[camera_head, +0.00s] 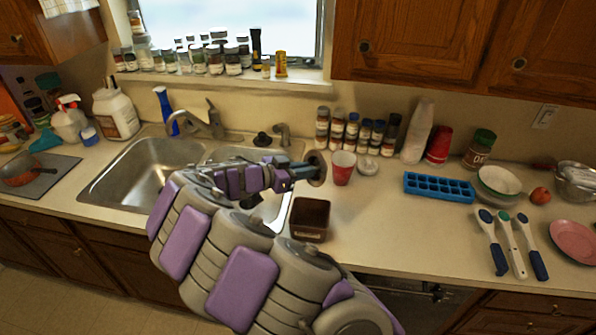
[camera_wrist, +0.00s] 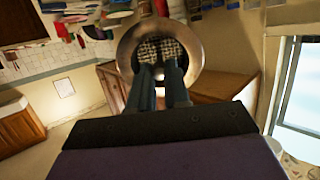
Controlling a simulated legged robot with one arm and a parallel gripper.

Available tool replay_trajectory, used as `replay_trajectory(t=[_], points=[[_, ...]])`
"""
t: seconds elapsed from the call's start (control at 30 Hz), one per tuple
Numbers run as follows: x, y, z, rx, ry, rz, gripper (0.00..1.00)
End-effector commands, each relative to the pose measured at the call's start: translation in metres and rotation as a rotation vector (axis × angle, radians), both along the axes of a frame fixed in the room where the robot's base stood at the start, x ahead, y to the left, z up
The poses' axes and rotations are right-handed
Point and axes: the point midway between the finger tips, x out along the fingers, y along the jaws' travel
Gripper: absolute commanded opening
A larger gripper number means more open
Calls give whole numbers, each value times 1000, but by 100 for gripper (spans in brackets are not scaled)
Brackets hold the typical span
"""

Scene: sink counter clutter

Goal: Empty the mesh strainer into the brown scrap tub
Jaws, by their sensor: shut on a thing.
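My gripper (camera_head: 303,171) is shut on the mesh strainer (camera_head: 318,168), a small round brownish metal piece, near the right end of the sink. In the head view the strainer is seen nearly edge-on and looks tilted up on its side.
A red cup (camera_head: 343,168) stands close to the right of the strainer. A blue ice tray (camera_head: 439,187), bowls (camera_head: 499,181) and brushes (camera_head: 515,245) lie farther right. The sink (camera_head: 150,172) is left. Spice jars (camera_head: 352,132) line the wall. Counter right of the tub is clear.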

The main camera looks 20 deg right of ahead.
Motion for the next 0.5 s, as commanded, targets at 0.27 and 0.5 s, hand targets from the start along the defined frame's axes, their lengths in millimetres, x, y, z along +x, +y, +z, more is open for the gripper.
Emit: replay_trajectory(t=[0.27, 0.5], points=[[0, 11, -10, -275, -37, 5, 0], [0, 10, -11, -306, -43, 3, 0]])
